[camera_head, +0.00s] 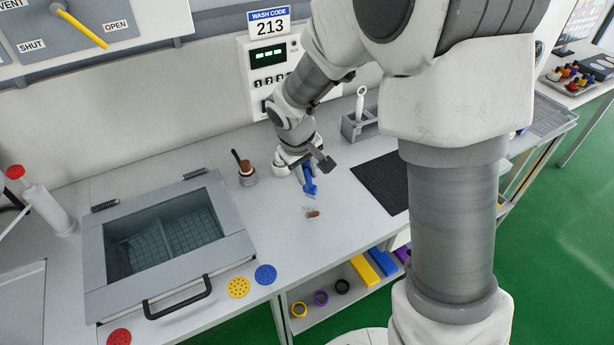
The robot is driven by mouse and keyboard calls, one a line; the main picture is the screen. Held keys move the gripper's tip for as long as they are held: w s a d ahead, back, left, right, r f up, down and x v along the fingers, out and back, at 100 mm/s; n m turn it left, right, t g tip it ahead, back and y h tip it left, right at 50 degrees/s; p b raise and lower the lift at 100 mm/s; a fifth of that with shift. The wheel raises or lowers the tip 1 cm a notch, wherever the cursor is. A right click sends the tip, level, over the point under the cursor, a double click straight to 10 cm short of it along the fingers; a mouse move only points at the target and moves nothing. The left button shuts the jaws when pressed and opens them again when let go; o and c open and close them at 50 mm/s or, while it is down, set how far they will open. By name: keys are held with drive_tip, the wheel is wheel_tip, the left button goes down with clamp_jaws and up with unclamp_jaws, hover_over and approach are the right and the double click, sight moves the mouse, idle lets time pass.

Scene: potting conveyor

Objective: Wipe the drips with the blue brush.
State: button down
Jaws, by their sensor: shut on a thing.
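My gripper (304,168) is shut on the blue brush (309,190) and holds it over the grey counter, pointing down. Brown drips (312,214) lie on the counter just below the brush tip in the picture. A small paler mark shows beside the brown spot. I cannot tell whether the brush tip touches the counter. The upper part of the brush is partly hidden by my gripper.
Left of my gripper stands a small pot with a dark-handled tool (245,170). A lidded basin (235,245) is further left, with yellow (239,288) and blue (266,275) discs at its front. A black ribbed mat (384,182) lies right. The keypad panel (268,68) is behind.

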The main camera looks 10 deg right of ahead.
drive_tip(key=shift+r+p, duration=1.65)
drive_tip(key=shift+r, duration=1)
